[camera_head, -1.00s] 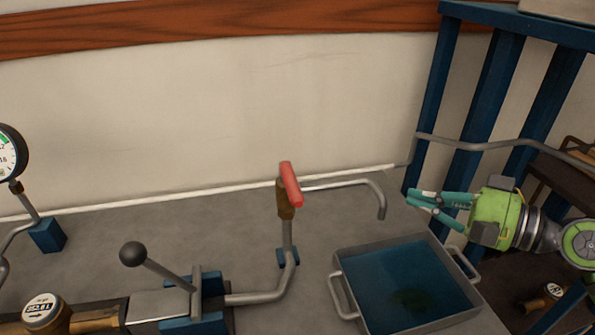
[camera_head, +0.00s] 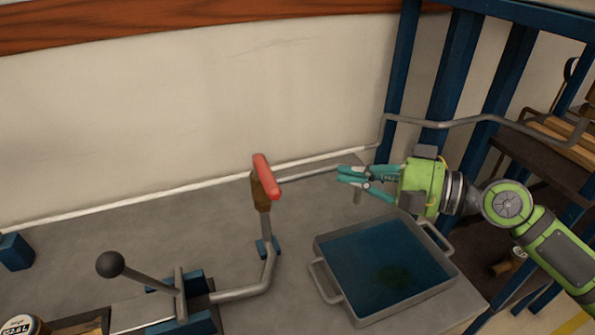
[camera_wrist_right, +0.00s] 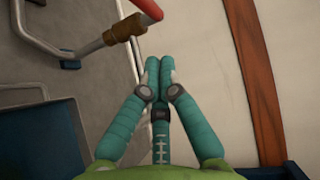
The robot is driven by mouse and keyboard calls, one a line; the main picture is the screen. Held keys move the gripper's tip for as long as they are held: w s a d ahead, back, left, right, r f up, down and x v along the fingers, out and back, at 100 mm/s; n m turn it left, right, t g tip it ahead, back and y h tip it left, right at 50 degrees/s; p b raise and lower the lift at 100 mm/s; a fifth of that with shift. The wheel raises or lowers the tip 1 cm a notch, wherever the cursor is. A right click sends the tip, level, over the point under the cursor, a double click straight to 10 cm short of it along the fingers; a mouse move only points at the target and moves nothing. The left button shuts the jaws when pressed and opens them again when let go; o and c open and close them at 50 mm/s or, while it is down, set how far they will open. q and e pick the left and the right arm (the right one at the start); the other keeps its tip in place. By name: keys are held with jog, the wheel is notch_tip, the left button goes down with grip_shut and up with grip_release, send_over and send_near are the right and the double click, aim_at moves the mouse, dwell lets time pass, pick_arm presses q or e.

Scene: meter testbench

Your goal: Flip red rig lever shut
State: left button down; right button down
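The red lever (camera_head: 266,174) sits on top of a brass valve body (camera_head: 261,197) on an upright grey pipe, tilted up toward the back left. In the right wrist view, the lever's red end (camera_wrist_right: 148,9) shows at the top edge beside the brass valve (camera_wrist_right: 124,29). My right gripper (camera_head: 340,174) is to the right of the lever, apart from it, pointing left. In the wrist view its teal fingertips (camera_wrist_right: 160,62) are together with nothing between them. My left gripper is not in view.
A grey tray (camera_head: 318,245) with blue inside stands below my right gripper. A black-knobbed lever (camera_head: 110,264) stands at front left. A blue frame (camera_head: 457,65) rises behind my right arm. The bench left of the valve is largely clear.

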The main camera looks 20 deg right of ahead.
aim_at(270, 171)
jog(key=w+a+p, duration=0.1)
jog(key=a+p, duration=0.1)
jog(key=w+a+p, duration=0.1)
jog(key=a+p, duration=0.1)
jog(key=a, duration=0.1)
jog(key=w+a+f+p, duration=0.1)
jog(key=w+a+p, duration=0.1)
jog(key=a, duration=0.1)
jog(key=shift+p, duration=0.4)
jog(key=shift+a+f, duration=0.1)
jog(key=shift+f, duration=0.05)
